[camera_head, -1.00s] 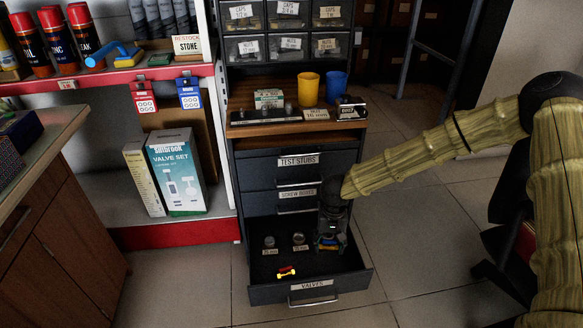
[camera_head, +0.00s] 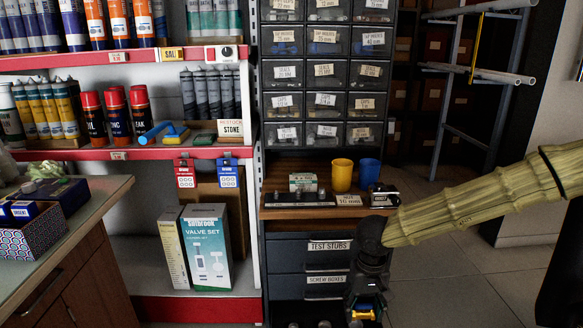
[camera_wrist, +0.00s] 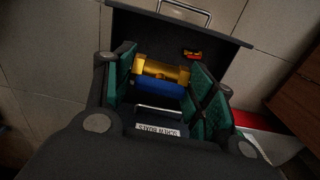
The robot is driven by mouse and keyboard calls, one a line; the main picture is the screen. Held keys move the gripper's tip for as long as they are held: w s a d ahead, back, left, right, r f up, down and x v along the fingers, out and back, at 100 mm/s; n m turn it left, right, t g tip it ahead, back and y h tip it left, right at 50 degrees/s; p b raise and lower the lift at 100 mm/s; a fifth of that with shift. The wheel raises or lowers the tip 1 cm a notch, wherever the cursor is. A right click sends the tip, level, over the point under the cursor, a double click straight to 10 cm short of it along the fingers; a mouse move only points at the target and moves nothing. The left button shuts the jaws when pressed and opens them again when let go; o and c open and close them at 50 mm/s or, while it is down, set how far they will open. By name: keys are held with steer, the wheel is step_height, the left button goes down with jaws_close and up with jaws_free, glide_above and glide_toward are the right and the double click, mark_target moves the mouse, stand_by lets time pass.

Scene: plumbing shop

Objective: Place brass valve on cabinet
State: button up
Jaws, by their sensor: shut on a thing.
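My gripper (camera_head: 366,312) is shut on the brass valve (camera_head: 363,315), low in front of the drawer cabinet (camera_head: 292,253). In the wrist view, the valve (camera_wrist: 162,70) has a yellow brass body and a blue part (camera_wrist: 158,88), and sits between the green finger pads of my gripper (camera_wrist: 165,85). The open drawer (camera_wrist: 180,27) is beneath. The cabinet's wooden top (camera_head: 290,213) stands above and to the left of my gripper in the head view.
On the wooden top are a yellow cup (camera_head: 342,175), a blue cup (camera_head: 369,171), a dark strip with small parts (camera_head: 298,199) and a black device (camera_head: 383,196). A bare strip shows along its front. A small red-and-yellow valve (camera_wrist: 192,54) lies in the drawer.

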step_height(320, 180, up, 11)
steer(key=p, duration=1.6)
step_height(320, 180, up, 11)
steer(key=p, duration=1.9)
glide_above(364, 313)
steer(key=s, duration=0.2)
steer(key=shift+s+a+f, duration=0.1)
steer(key=shift+s+f, duration=0.05)
steer(key=shift+f, duration=0.05)
